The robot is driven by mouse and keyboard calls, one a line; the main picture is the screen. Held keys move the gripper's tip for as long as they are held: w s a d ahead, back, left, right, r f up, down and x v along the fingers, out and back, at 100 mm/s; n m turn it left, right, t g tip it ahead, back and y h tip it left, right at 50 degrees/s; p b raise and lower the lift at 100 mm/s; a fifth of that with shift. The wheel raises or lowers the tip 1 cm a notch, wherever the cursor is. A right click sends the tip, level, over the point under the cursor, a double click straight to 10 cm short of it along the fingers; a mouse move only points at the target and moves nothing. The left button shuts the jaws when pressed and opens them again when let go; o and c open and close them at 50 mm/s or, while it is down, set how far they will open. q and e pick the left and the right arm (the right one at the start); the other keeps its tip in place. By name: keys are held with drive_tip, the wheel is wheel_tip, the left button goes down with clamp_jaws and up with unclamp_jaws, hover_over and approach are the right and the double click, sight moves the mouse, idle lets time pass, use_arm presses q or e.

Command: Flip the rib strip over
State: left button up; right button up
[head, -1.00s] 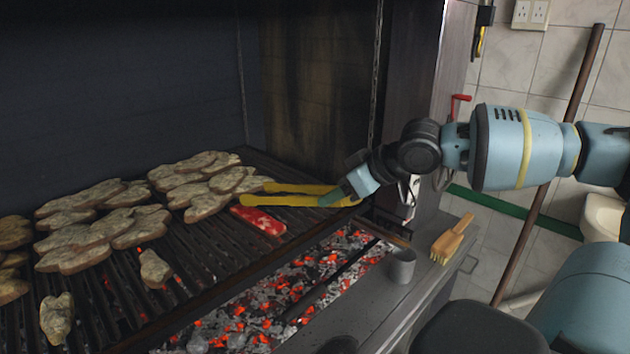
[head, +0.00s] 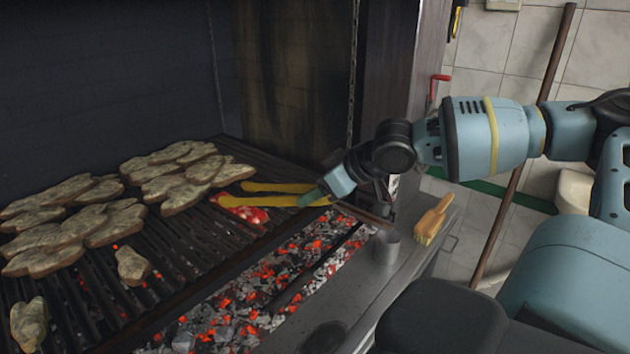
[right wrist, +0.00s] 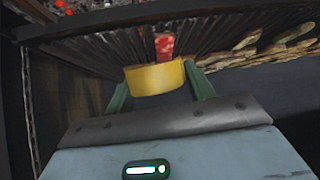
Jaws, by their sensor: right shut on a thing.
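The rib strip (head: 243,210), red with pale flecks, lies on the grill grate (head: 195,255) near its right end. Yellow tongs (head: 278,187) reach over the grate from the right with two spread arms. The near arm lies across the strip in the picture; I cannot tell whether it touches. My right gripper (head: 312,197) is shut on the tongs' handle end. In the right wrist view, the yellow bend of the tongs (right wrist: 155,78) sits between my green fingertips (right wrist: 158,90), with the red strip (right wrist: 164,45) beyond. My left gripper is not in view.
Several browned meat pieces (head: 70,215) cover the grate's left and back. Glowing coals (head: 250,300) lie in front of it. A chain (head: 352,80) hangs behind.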

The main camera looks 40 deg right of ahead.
drive_tip(key=shift+f+b, duration=0.4)
drive_tip(key=shift+f, duration=1.9)
drive_tip(key=shift+o, duration=0.6)
clamp_jaws()
